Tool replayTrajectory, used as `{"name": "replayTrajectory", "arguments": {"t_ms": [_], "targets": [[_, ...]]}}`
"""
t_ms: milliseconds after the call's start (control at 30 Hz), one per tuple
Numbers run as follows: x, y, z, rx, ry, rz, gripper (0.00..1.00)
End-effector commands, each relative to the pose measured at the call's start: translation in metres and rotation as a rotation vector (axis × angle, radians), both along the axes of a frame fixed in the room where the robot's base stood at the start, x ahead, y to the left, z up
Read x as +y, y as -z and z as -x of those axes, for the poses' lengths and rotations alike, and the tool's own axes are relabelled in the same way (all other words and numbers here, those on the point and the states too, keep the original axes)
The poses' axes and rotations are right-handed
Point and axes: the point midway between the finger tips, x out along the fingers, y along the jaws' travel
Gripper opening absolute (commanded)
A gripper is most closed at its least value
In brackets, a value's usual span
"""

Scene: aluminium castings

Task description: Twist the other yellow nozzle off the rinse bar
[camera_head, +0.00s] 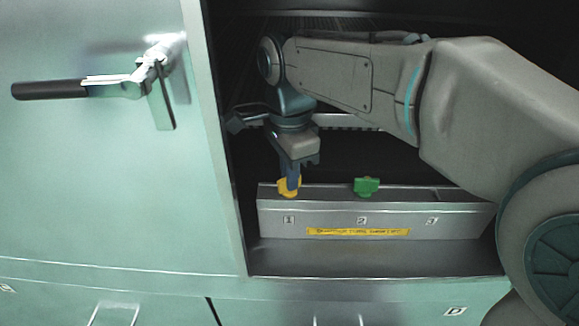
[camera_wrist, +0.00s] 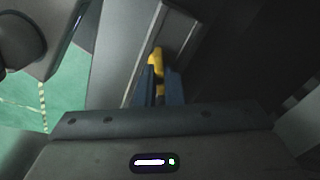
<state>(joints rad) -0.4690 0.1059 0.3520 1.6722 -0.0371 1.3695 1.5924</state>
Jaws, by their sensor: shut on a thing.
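The rinse bar (camera_head: 330,219) is a grey metal bar inside the open cabinet, with positions numbered 1, 2 and 3. A yellow nozzle (camera_head: 283,188) sits at position 1. My gripper (camera_head: 291,186) points down from above and is shut on this nozzle. In the wrist view the yellow nozzle (camera_wrist: 156,62) shows between the two blue fingers (camera_wrist: 159,82), over the grey bar (camera_wrist: 122,60). The fingers hide part of the nozzle, so I cannot tell whether it is seated on the bar.
A green nozzle (camera_head: 367,187) sits at position 2. Position 3 shows no nozzle. A yellow label (camera_head: 358,232) is on the bar's front. The green cabinet door (camera_head: 100,180) with a black-gripped handle (camera_head: 50,90) stands at the left. My arm crosses the opening from the right.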

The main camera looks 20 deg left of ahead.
Motion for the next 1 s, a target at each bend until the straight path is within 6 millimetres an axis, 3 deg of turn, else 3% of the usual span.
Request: {"name": "replayTrajectory", "arguments": {"t_ms": [567, 1000], "targets": [[0.0001, 0.0, 0.0002, 0.001, -0.073, 0.001, 0.0], [0.0003, -0.0015, 0.0004, 0.001, -0.526, 0.0, 0.0]]}}
